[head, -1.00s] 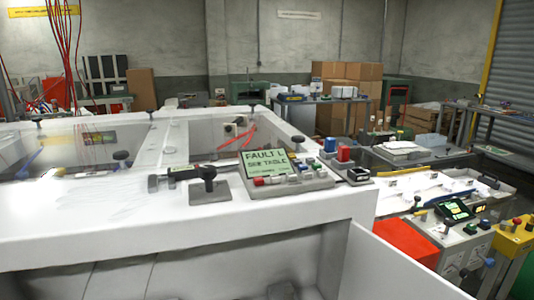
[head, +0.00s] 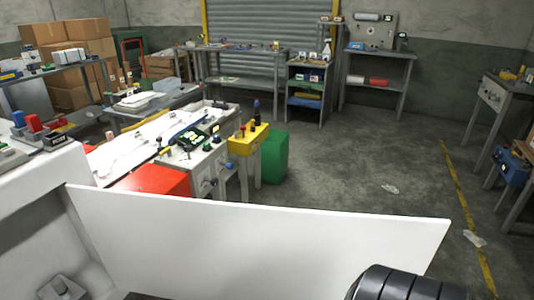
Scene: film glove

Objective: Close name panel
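A flat white panel (head: 260,235) stands out from the front of the white machine (head: 45,185) at the left of the head view. Its left edge meets the machine near an open cavity (head: 80,262), so it appears hinged there and swung open. I see no name on the panel. A black ribbed rounded part at the bottom right, in front of the panel's lower edge, looks like part of my own arm. No gripper fingers show, so neither gripper is in view.
A red box (head: 155,180), a white control bench (head: 195,160), a yellow box (head: 248,140) and a green bin (head: 274,157) stand behind the panel. Open grey floor (head: 370,170) lies to the right, with a yellow line and small litter. A workbench (head: 505,100) stands at far right.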

